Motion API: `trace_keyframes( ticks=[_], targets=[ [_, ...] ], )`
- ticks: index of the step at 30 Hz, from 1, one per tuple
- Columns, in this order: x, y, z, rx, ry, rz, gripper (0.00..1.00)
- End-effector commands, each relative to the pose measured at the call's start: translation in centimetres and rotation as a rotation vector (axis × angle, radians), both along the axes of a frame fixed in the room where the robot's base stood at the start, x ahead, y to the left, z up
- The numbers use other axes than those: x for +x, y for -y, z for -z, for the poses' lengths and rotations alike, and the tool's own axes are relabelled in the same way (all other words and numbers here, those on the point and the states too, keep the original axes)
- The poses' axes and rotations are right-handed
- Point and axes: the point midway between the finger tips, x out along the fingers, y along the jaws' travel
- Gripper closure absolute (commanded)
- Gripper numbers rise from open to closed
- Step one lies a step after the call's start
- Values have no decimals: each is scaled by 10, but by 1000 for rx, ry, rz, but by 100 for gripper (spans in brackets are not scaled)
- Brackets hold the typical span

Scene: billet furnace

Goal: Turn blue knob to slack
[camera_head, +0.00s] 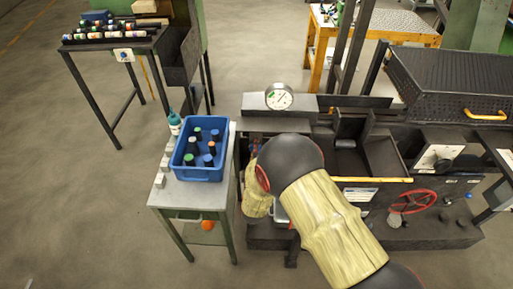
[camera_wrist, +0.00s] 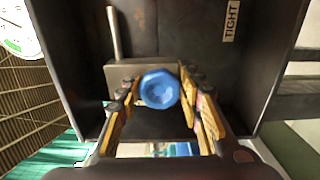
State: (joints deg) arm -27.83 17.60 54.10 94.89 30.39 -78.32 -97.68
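The blue knob (camera_wrist: 160,89) is round and faceted, near the middle of the wrist view, in front of a grey block on a dark panel. The fingers of my gripper (camera_wrist: 159,82) stand on either side of it, with their tips close to its left and right edges. I cannot tell whether both touch it. A label reading TIGHT (camera_wrist: 231,20) is on the panel to the upper right; no slack label shows. In the head view my arm hides the knob and most of the gripper.
A pale metal rod (camera_wrist: 114,34) rises at the knob's upper left. A dial gauge (camera_head: 279,97) sits on the machine, and a red handwheel (camera_head: 413,202) is to the right. A blue bin (camera_head: 200,170) of bottles stands on the small table (camera_head: 201,193) at left.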

Motion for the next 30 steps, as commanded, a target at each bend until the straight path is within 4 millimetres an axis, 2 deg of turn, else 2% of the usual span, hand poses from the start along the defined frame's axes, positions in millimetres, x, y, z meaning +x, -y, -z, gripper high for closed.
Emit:
trace_keyframes(
  ticks=[8, 20, 23, 30],
  targets=[
    [0, 0, 0, 1, 0, 1, 47],
    [-6, 0, -1, 2, 1, 1, 46],
    [-19, -1, 0, 2, 0, 1, 46],
    [-67, -3, 0, 0, 0, -2, 46]
  ],
)
